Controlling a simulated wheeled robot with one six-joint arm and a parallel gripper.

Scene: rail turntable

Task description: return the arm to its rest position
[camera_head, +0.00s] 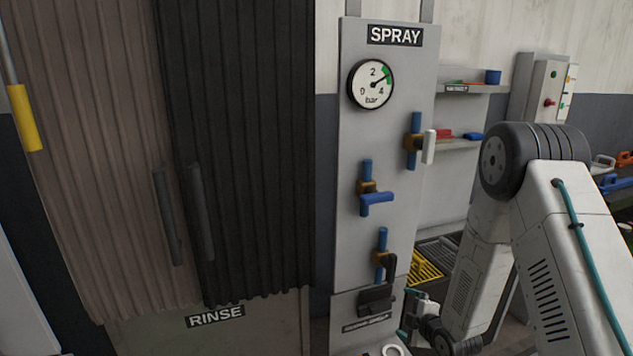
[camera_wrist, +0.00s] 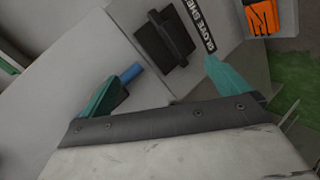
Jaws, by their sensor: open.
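My arm comes in from the right in the head view and bends down at a large dark joint. My gripper (camera_head: 408,313) is low, near the foot of the grey spray panel (camera_head: 355,220). In the wrist view the two teal fingertips of my gripper (camera_wrist: 165,88) are spread wide with nothing held between them. A black plate with a raised handle (camera_wrist: 165,38) lies beyond the fingers, on a grey surface. This black piece (camera_head: 376,299) also shows just left of the gripper in the head view. Whether the fingers touch anything is unclear.
The panel carries a gauge (camera_head: 371,84) and several blue pipe valves, such as the one with a blue handle (camera_head: 376,203). Behind are shelves (camera_head: 455,146) and a yellow grate (camera_head: 425,269).

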